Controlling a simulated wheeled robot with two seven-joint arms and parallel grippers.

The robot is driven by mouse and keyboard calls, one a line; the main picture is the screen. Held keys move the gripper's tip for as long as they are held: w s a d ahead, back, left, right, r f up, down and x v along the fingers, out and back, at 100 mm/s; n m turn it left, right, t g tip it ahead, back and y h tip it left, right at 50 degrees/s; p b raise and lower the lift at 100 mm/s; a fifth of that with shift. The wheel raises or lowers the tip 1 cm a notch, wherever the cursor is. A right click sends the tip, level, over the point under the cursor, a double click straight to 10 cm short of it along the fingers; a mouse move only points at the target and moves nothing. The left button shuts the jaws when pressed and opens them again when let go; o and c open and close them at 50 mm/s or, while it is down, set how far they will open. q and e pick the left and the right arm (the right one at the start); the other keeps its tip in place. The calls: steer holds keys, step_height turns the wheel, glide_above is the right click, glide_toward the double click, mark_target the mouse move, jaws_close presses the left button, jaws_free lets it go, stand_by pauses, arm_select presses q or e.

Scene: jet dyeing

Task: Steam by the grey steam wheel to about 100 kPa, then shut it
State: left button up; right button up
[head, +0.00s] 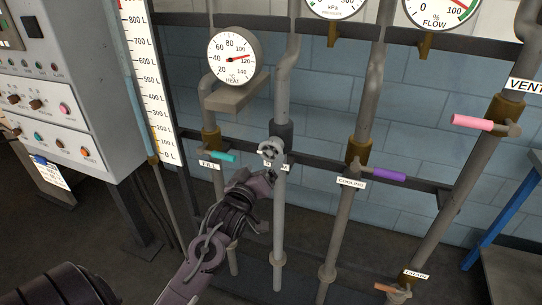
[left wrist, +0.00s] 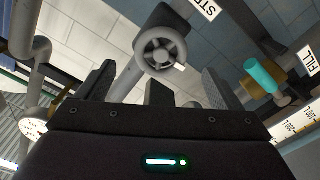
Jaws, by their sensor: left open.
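The grey steam wheel (head: 270,150) sits on a grey vertical pipe between the fill and cooling lines. In the left wrist view the steam wheel (left wrist: 160,50) is just beyond the fingertips, roughly centred. My left gripper (head: 265,178) is just below and in front of the wheel; its open fingers (left wrist: 160,92) hold nothing and look apart from the wheel. The pressure gauge (head: 336,8), marked kPa, is cut off by the top edge, and its needle is out of view. My right gripper is not in view.
Close left is the teal fill handle (head: 223,157); right are the purple cooling handle (head: 389,174), pink vent handle (head: 472,122) and orange drain handle (head: 385,288). The heat gauge (head: 235,57) hangs above left. A control cabinet (head: 45,90) stands left; a crossbar runs behind the pipes.

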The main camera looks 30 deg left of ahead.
mark_target(269, 153)
arm_select(q)
steer(key=x, duration=0.3)
steer(key=shift+s+a+r+p, duration=0.1)
steer(key=shift+a+r+p, duration=0.05)
steer(key=shift+a+p, duration=0.15)
steer(key=x, duration=0.3)
steer(key=shift+w+d+p, duration=0.15)
steer(key=shift+w+p, duration=0.05)
steer(key=shift+p, duration=0.15)
steer(key=shift+w, duration=0.25)
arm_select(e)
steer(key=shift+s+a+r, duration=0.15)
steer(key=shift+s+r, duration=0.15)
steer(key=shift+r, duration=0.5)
arm_select(q)
steer(key=c, duration=1)
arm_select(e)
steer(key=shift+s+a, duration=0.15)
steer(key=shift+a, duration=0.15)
